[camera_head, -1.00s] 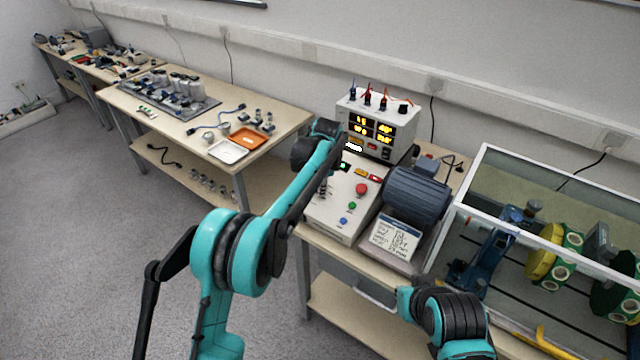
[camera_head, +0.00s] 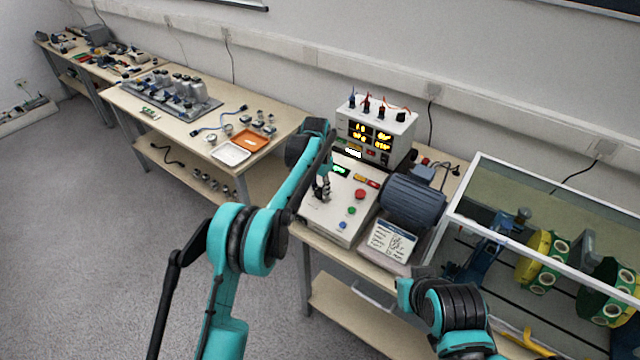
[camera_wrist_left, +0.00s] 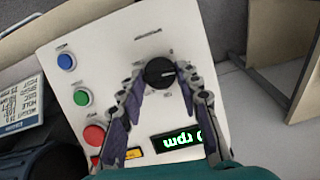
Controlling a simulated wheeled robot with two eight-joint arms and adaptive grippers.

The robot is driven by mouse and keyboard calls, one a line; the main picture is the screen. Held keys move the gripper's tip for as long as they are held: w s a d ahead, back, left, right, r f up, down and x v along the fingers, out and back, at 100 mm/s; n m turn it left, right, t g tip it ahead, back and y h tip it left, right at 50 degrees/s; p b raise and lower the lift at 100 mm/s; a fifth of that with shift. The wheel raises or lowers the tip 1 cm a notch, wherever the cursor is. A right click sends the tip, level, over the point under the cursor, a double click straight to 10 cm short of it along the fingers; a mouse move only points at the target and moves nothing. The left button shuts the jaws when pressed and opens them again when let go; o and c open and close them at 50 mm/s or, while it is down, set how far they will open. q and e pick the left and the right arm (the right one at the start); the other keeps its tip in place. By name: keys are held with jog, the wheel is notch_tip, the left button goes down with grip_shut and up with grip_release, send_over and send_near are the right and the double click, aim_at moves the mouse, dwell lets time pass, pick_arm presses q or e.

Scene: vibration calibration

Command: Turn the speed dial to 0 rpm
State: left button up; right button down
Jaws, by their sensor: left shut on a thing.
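The speed dial (camera_wrist_left: 158,73) is a round black knob with a white pointer line on a pale control panel (camera_wrist_left: 110,45). In the left wrist view the pointer faces right. My left gripper (camera_wrist_left: 160,76) is shut on the dial, with one finger on each side. In the head view the left gripper (camera_head: 322,188) is down at the panel's left part and hides the dial. My right gripper is not in view.
Red (camera_wrist_left: 93,135), green (camera_wrist_left: 82,97) and blue (camera_wrist_left: 67,61) buttons lie along the panel. A motor (camera_head: 413,200) stands right of the panel, and a power supply (camera_head: 376,130) behind it. A clear-walled enclosure (camera_head: 545,205) is at the right.

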pick_arm(q)
jog(key=n+p, duration=0.1)
jog(key=n, duration=0.1)
jog(key=shift+w+a+r+n+g+h, duration=0.1)
jog(key=shift+n+g+h, duration=0.2)
jog(key=shift+h, duration=0.1)
jog(key=n+p, duration=0.1)
jog(key=n, duration=0.1)
jog(key=shift+a+n+h, duration=0.1)
jog(key=shift+n+h, duration=0.2)
jog(key=shift+h, duration=0.1)
jog(key=shift+a+n+h, duration=0.15)
jog(key=shift+n+h, duration=0.55)
jog(key=shift+n, duration=1.4)
jog(key=o, duration=1.2)
jog(key=shift+c, duration=0.2)
jog(key=v, duration=1.1)
jog(key=shift+w+a+r, duration=0.25)
jog(key=shift+r, duration=0.05)
